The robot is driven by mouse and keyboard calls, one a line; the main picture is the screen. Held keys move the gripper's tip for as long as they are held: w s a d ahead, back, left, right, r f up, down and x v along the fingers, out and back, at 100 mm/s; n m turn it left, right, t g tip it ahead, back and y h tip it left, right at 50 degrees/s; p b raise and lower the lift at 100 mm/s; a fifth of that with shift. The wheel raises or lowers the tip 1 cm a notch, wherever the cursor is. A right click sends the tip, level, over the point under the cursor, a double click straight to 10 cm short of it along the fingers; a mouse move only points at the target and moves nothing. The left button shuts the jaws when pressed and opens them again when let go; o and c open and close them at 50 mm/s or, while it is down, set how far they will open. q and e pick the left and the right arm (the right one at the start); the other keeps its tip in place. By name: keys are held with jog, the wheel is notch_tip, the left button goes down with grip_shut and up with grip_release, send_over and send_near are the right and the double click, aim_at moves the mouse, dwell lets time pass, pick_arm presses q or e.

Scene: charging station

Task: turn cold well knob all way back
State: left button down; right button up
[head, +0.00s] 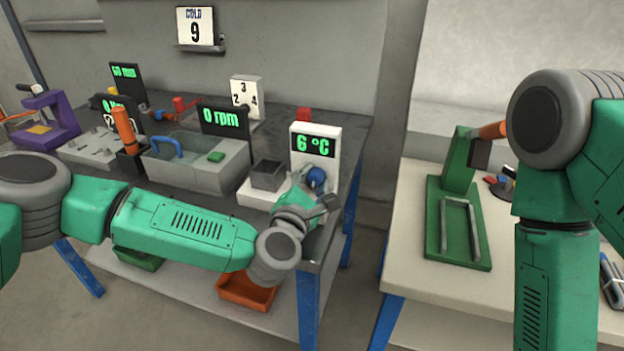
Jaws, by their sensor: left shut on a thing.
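The cold well unit (327,157) is a white block with a black display reading 6 °C in green, near the right end of the dark bench. Its blue knob (316,176) sits below the display. A grey open-topped well (268,175) stands on its base to the left. My left gripper (318,190) reaches up to the knob from below and is shut on it; the fingers and the knob's lower part are partly hidden by the wrist. My right arm stands at the right and its gripper is out of view.
A wall sign (196,26) reads COLD 9. Left of the unit stand a grey basin (198,165), a 0 rpm display (225,121) and an orange-handled tool (124,125). A pale table (410,255) at right holds a green fixture (458,222). A floor gap separates the tables.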

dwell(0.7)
pick_arm(q)
jog(key=c, duration=1.5)
grip_release()
jog(key=shift+o, duration=0.2)
jog(key=shift+w+d, duration=0.15)
jog(key=v, duration=1.2)
